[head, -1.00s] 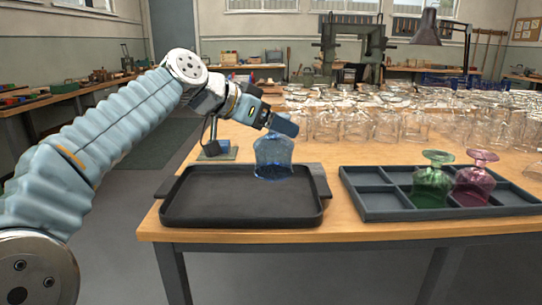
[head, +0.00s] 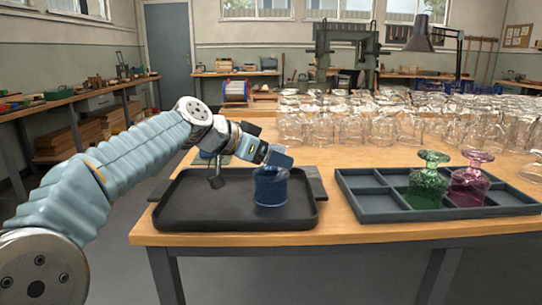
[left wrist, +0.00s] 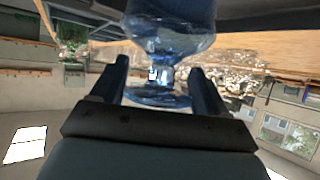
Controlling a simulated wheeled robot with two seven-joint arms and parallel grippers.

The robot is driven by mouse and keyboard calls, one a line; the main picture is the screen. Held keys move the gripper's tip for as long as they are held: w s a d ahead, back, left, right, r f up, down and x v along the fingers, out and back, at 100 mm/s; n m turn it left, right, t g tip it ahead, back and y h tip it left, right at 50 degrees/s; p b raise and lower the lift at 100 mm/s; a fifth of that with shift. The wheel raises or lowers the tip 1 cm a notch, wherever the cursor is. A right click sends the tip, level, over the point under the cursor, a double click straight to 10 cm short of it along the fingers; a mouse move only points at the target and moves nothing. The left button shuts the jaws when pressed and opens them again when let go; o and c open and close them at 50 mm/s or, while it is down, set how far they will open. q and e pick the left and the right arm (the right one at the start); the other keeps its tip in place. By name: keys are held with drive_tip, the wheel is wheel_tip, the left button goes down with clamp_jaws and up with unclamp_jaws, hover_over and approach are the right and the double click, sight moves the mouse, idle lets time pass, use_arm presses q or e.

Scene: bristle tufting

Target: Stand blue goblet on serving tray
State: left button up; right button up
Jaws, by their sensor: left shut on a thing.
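The blue goblet (head: 271,190) is upside down, bowl down and foot up, over the right part of the black serving tray (head: 215,222). Its rim is at or just above the tray floor; I cannot tell whether it touches. My left gripper (head: 278,158) comes in from the left and is shut on the goblet near its stem, hiding the foot in the head view. In the left wrist view, the goblet's stem and foot lie between the two fingers (left wrist: 158,78), and the bowl (left wrist: 172,30) extends beyond them. My right gripper is not in view.
A grey compartment tray (head: 375,207) to the right holds an upside-down green goblet (head: 427,185) and a pink one (head: 468,185). Many clear glasses (head: 350,128) crowd the back of the wooden table (head: 330,225). The left part of the serving tray is clear.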

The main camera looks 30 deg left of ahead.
use_arm(q)
drive_tip(key=o, duration=1.2)
drive_tip(key=shift+o, duration=0.2)
drive_tip(key=shift+r+p, duration=0.3)
drive_tip(key=shift+p, duration=0.1)
drive_tip(key=v, duration=1.2)
drive_tip(key=shift+f+b, duration=0.2)
drive_tip(key=shift+b, duration=0.15)
